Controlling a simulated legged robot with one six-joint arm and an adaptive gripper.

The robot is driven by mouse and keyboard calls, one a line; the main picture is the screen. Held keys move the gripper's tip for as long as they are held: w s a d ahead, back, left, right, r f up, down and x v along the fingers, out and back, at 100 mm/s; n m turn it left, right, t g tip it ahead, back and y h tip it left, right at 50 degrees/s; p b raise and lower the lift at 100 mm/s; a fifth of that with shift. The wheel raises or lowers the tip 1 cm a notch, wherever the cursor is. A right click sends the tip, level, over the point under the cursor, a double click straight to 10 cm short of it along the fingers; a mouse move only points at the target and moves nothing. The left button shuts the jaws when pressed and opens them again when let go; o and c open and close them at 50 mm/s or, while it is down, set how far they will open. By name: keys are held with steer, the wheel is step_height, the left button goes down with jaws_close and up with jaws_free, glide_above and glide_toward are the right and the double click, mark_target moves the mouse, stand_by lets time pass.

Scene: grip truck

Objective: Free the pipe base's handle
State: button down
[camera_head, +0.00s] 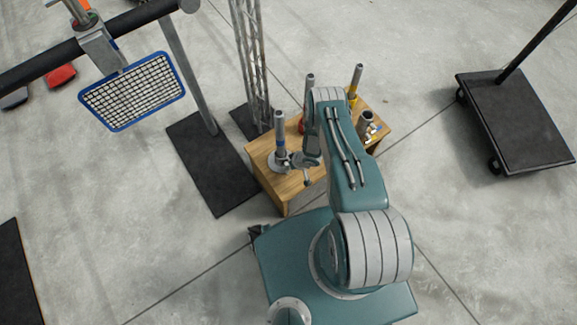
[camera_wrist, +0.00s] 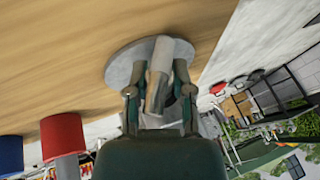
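The pipe base is a round grey disc with an upright pipe (camera_head: 280,135), standing at the near left of the wooden table (camera_head: 257,150). In the wrist view its disc (camera_wrist: 120,70) lies on the wood, and the pale pipe (camera_wrist: 172,52) rises from it. My gripper (camera_head: 297,160) is low beside the pipe, at its right in the head view. In the wrist view the fingers of my gripper (camera_wrist: 160,72) stand on both sides of the pipe base's handle and appear closed on it. The exact contact is partly hidden.
More upright pipes stand on the table, one yellow-based (camera_head: 355,82), with a short grey cylinder (camera_head: 365,120). A red cylinder (camera_wrist: 62,135) and a blue one (camera_wrist: 9,155) show in the wrist view. A truss tower (camera_head: 252,65) stands behind; a black cart (camera_head: 515,120) stands right.

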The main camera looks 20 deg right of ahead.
steer(key=shift+h, duration=0.6)
steer(key=shift+n+t+h, duration=0.4)
steer(key=shift+h, duration=0.7)
steer(key=shift+n+t+h, duration=0.4)
steer(key=shift+t+h, duration=0.2)
steer(key=shift+h, duration=1.1)
steer(key=t+h, duration=0.1)
steer(key=h, duration=0.2)
steer(key=shift+a+f+n, duration=0.1)
steer(key=shift+n, duration=0.3)
steer(key=shift+n+t+h, duration=0.5)
steer(key=shift+t+h, duration=0.5)
steer(key=shift+h, duration=0.7)
